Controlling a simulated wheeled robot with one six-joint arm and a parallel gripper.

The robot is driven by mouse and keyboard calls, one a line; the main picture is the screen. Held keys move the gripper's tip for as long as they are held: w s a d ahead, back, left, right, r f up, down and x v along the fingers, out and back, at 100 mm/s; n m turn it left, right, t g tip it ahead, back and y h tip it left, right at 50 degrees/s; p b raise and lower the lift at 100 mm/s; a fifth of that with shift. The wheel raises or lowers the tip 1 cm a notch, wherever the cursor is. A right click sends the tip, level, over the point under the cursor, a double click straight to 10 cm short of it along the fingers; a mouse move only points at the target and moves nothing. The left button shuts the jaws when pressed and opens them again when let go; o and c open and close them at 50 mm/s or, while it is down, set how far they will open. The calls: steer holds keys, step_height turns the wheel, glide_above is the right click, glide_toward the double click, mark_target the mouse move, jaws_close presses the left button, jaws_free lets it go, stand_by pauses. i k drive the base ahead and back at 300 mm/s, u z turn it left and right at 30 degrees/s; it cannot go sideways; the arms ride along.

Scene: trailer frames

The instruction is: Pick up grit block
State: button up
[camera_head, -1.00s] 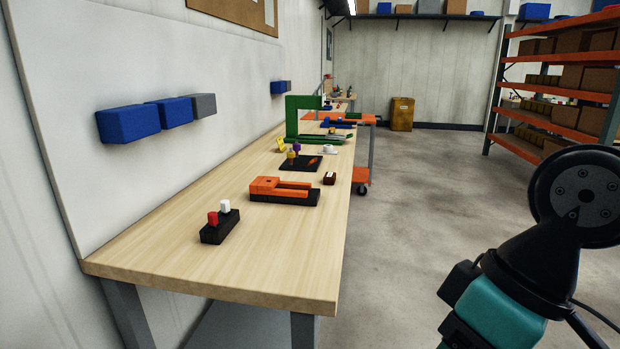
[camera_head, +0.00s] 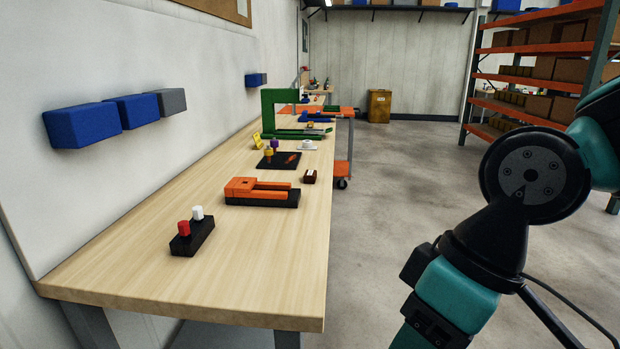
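A small dark brown block with a pale top (camera_head: 310,176) sits on the wooden workbench (camera_head: 255,270), near its right edge, and looks most like the grit block. It is small in the picture, so I cannot be sure. It stands apart, just behind the right end of an orange and black fixture (camera_head: 262,193). My arm's teal and black links show at the right, over the floor and well away from the block. My gripper's fingers are not in view.
A black base with red and white knobs (camera_head: 192,238) stands nearer on the bench. Behind the block are a black mat (camera_head: 279,161) with small items and a green C-shaped frame (camera_head: 268,115). Orange shelving (camera_head: 530,85) stands at the right. The floor beside the bench is clear.

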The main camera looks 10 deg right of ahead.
mark_target(310, 176)
steer(key=k, duration=0.65)
steer(key=z, duration=0.7)
steer(key=i, duration=1.45)
steer(key=z, duration=0.55)
steer(key=i, duration=1.7)
steer(key=u, duration=0.95)
steer(key=i, duration=0.95)
steer(key=u, duration=1.35)
steer(key=i, duration=0.45)
steer(key=u, duration=0.3)
